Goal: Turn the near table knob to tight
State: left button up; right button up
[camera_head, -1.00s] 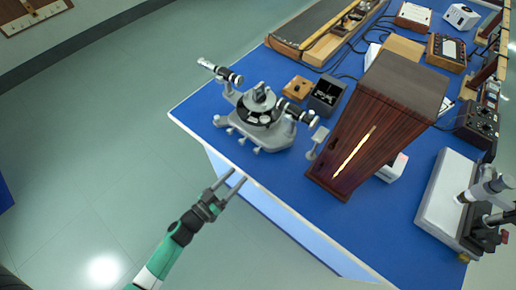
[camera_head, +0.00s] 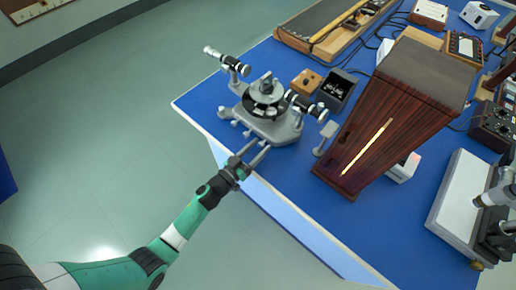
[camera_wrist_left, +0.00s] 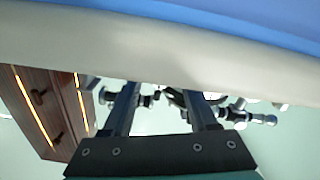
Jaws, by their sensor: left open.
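The grey spectrometer (camera_head: 287,131) stands at the near left corner of the blue bench, with a round dark table in its middle and two telescope tubes. Small knobs (camera_head: 247,134) stick out from its base on the near side; their setting is too small to read. My left gripper (camera_head: 261,147) is open and empty at the bench edge, its fingers pointing at these knobs and apparently apart from them. In the left wrist view, the open fingers (camera_wrist_left: 160,96) have parts of the spectrometer (camera_wrist_left: 240,115) behind them, partly hidden by the pale bench edge. My right gripper is not in view.
A tall dark wooden box (camera_head: 375,135) with a glowing slit stands right of the spectrometer. A small wooden block (camera_head: 306,81) and a dark open box (camera_head: 337,88) sit behind it. The bench edge (camera_head: 205,130) lies close to my gripper.

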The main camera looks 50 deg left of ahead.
pick_arm(q)
grip_shut()
dwell(0.6)
jog(key=m, duration=0.3)
jog(key=shift+m, duration=0.4)
jog(key=m, duration=0.4)
jog(key=shift+m, duration=0.3)
jog(key=m, duration=0.4)
jog(key=shift+m, duration=0.3)
jog(key=m, duration=0.4)
jog(key=shift+m, duration=0.4)
